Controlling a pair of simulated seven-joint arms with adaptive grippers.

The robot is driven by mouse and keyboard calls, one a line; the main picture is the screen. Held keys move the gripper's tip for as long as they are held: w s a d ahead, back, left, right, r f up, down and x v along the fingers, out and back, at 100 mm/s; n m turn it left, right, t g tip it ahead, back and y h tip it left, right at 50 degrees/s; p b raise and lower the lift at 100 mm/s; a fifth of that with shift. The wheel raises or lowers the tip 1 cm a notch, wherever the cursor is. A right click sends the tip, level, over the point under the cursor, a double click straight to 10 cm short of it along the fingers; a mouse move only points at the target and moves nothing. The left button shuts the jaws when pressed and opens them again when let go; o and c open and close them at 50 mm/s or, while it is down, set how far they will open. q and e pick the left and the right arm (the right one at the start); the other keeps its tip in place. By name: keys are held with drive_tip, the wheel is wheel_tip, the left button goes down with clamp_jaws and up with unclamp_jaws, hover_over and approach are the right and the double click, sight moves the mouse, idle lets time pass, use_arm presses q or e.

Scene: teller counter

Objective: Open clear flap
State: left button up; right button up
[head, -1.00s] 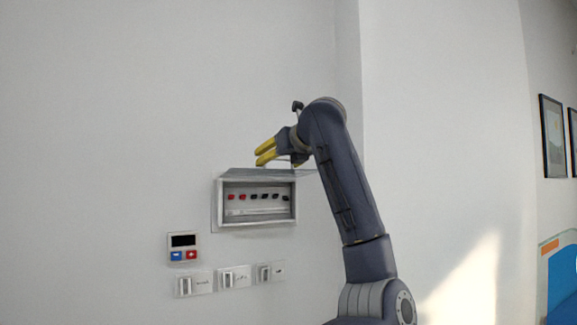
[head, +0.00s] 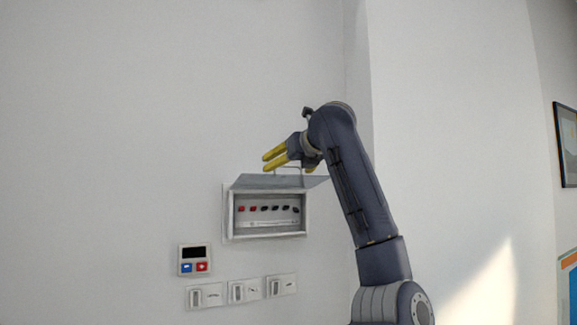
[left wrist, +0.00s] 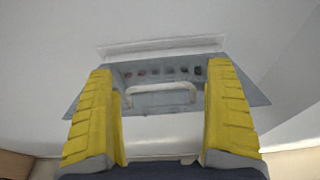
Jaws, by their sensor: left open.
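The clear flap (head: 255,182) is raised and sticks out from the top of a grey wall box (head: 230,213), so the box's front is uncovered. In the left wrist view the flap (left wrist: 255,96) is a see-through grey panel with a pale U-shaped handle (left wrist: 161,88). My left gripper (head: 274,159) is above the flap in the head view, its yellow fingers pointing left. In the left wrist view it is open (left wrist: 163,120), with the handle between its spread fingers and gaps at both sides. Whether the fingers touch the flap is unclear. My right gripper is not in view.
Inside the box is a row of red and black switches (head: 264,209). Below it are a small panel with a dark display (head: 193,253) and blue and red buttons, then three white switch plates (head: 244,290). The wall to the left is bare. A picture frame (head: 566,145) hangs far right.

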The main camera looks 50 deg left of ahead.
use_arm(q)
drive_tip(key=v, duration=1.1)
drive_tip(key=shift+d, duration=0.4)
drive_tip(key=shift+s+r, duration=0.1)
drive_tip(key=shift+c, duration=0.2)
